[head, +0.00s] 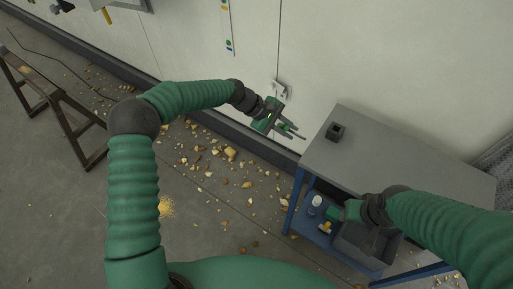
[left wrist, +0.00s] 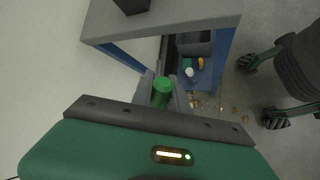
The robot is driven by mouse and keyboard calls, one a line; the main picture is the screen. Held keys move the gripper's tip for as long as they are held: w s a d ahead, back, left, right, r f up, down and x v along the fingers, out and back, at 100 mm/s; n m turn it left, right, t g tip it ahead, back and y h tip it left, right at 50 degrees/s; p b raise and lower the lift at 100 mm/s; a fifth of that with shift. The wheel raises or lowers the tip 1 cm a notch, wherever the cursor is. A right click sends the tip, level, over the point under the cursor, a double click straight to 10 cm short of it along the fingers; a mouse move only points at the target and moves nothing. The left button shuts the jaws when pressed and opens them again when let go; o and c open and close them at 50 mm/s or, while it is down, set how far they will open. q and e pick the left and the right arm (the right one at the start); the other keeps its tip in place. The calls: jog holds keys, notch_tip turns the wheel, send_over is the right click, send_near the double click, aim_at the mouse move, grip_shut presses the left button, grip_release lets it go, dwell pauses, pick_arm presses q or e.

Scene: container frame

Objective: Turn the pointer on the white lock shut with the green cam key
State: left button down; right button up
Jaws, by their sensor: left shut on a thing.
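The white lock (head: 279,89) is a small pale fitting on the white wall panel in the head view; I cannot make out which way its pointer faces. My left gripper (head: 289,130) is just below and in front of it, apart from it. In the left wrist view the left gripper (left wrist: 162,92) is shut on the green cam key (left wrist: 162,91), seen as a green cylinder between the fingers. My right gripper (head: 336,214) shows at the lower right of the head view, over the table's lower shelf; its fingers are too unclear to read.
A grey-topped table (head: 378,152) with a dark square block (head: 335,131) stands right of the lock. Its blue lower shelf holds a white bottle (head: 316,201), an orange item (head: 326,227) and a grey bin (head: 361,245). A dark trestle (head: 62,98) stands left. Yellowish debris litters the floor.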

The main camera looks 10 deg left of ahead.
pick_arm(q)
jog(key=shift+w+a+f+n+t+y+b, duration=3.2)
jog(key=shift+w+a+f+n+t+b, duration=2.95)
jog(key=shift+w+f+n+b, duration=1.65)
jog(key=w+d+f+m+t+b, duration=0.1)
jog(key=w+d+m+t+b, duration=0.1)
jog(key=m+b, duration=0.7)
jog(key=w+d+f+m+t+b, duration=0.2)
jog(key=w+m+t+b, duration=0.3)
jog(key=m+b, duration=0.5)
jog(key=shift+w+b, duration=0.55)
jog(key=shift+w, duration=0.3)
pick_arm(e)
jog(key=s+x, duration=0.2)
jog(key=x, duration=1)
jog(key=s+a+f+x, duration=0.1)
jog(key=s+x, duration=0.2)
jog(key=x, duration=1)
jog(key=s+f+x, duration=0.1)
jog(key=s+x, duration=0.2)
jog(key=x, duration=0.9)
jog(key=shift+a+f, duration=0.25)
jog(key=shift+f, duration=0.05)
